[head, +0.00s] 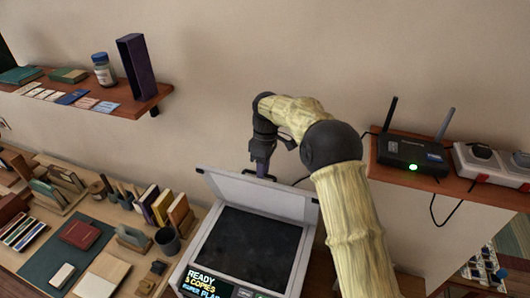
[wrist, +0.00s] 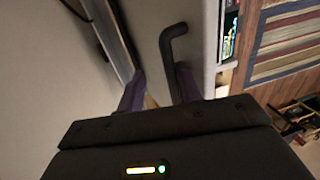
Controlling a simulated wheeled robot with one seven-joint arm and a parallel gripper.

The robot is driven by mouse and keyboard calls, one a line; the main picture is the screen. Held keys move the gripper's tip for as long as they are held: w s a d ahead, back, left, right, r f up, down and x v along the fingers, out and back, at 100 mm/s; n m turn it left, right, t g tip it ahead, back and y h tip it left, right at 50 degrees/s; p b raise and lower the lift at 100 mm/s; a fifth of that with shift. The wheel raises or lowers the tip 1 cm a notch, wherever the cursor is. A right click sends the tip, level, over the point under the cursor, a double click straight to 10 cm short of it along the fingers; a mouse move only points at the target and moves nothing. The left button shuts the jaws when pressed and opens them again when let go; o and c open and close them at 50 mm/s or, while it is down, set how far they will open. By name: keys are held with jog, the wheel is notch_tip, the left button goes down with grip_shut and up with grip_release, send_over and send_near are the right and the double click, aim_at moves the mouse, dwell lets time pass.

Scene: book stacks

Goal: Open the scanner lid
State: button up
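The scanner (head: 302,240) stands below the wall with its light grey lid (head: 240,188) raised and leaning back. The dark glass bed (head: 245,242) is uncovered. My gripper (head: 262,172) is at the lid's upper edge, behind and above the bed. In the wrist view, my gripper (wrist: 161,88) has its two purple fingers apart. A dark bent handle (wrist: 168,45) runs down between them, close to the right finger, with a gap towards the left finger. Its lower end is hidden by my gripper's body.
A shelf with a router (head: 412,155) and a power strip (head: 490,162) is right of my arm. A desk with books, a pen cup (head: 167,241) and a green mat (head: 65,250) is at left. A wall shelf (head: 135,105) holds a jar and a purple box.

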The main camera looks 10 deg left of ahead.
jog(key=w+r+p, duration=0.3)
jog(key=r, duration=1.4)
jog(key=shift+d, duration=0.15)
jog(key=shift+w, duration=0.15)
